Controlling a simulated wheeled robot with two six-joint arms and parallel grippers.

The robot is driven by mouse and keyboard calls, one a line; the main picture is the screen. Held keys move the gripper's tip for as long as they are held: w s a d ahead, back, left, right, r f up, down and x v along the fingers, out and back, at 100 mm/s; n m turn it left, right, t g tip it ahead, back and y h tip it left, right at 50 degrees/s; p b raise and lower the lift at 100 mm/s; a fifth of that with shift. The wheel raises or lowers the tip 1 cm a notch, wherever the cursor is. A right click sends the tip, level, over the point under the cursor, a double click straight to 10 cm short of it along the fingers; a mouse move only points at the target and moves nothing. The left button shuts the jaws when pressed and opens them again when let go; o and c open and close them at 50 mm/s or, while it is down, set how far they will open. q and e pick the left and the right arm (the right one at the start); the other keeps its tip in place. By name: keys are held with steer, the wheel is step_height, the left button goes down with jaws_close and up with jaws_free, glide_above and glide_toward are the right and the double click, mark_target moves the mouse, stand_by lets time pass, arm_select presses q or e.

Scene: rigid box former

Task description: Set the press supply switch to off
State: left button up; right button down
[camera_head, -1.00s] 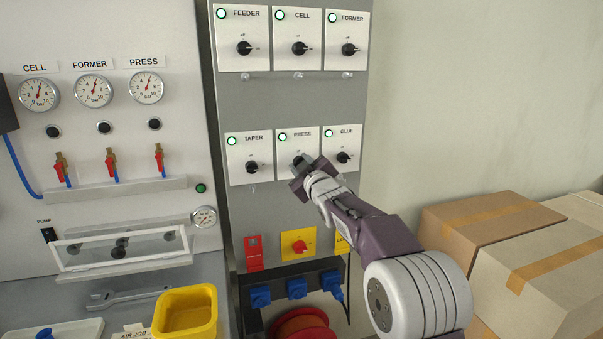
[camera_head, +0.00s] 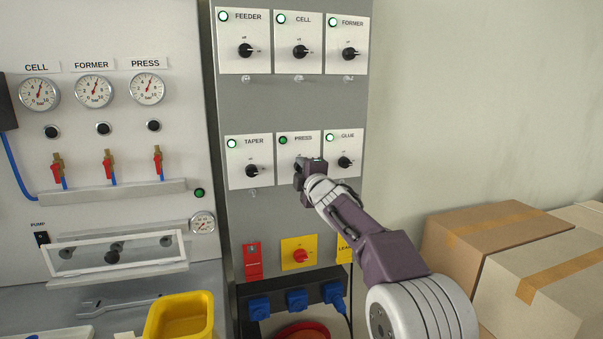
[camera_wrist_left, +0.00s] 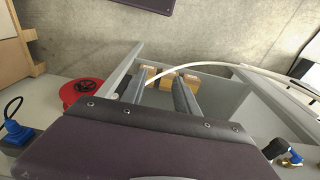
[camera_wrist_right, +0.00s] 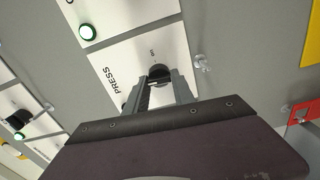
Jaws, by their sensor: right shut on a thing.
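The PRESS supply switch is a black knob (camera_wrist_right: 158,72) on a white plate (camera_head: 290,149), in the middle of the lower row of the grey cabinet. My right gripper (camera_head: 301,168) covers most of it in the head view. In the right wrist view the right gripper (camera_wrist_right: 159,86) is shut on the knob, and an "on" mark shows beside it. The knob's pointer is hidden. The PRESS lamp (camera_head: 283,140) looks dark green, unlike the bright lamps around it. My left gripper (camera_wrist_left: 160,92) shows only in the left wrist view, its fingers apart with nothing between them.
The TAPER switch (camera_head: 252,171) and GLUE switch (camera_head: 344,162) sit close on either side. A red-on-yellow switch (camera_head: 300,254) and blue plugs (camera_head: 297,299) are below. Cardboard boxes (camera_head: 493,240) stand at the right. A yellow bin (camera_head: 180,318) is at lower left.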

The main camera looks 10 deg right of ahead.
steer(key=shift+f+n, duration=0.1)
steer(key=shift+n, duration=0.5)
steer(key=c, duration=1.1)
jaws_free()
steer(key=s+b, duration=0.2)
steer(key=s, duration=0.7)
steer(key=shift+d+b, duration=0.15)
steer(key=shift+b, duration=0.15)
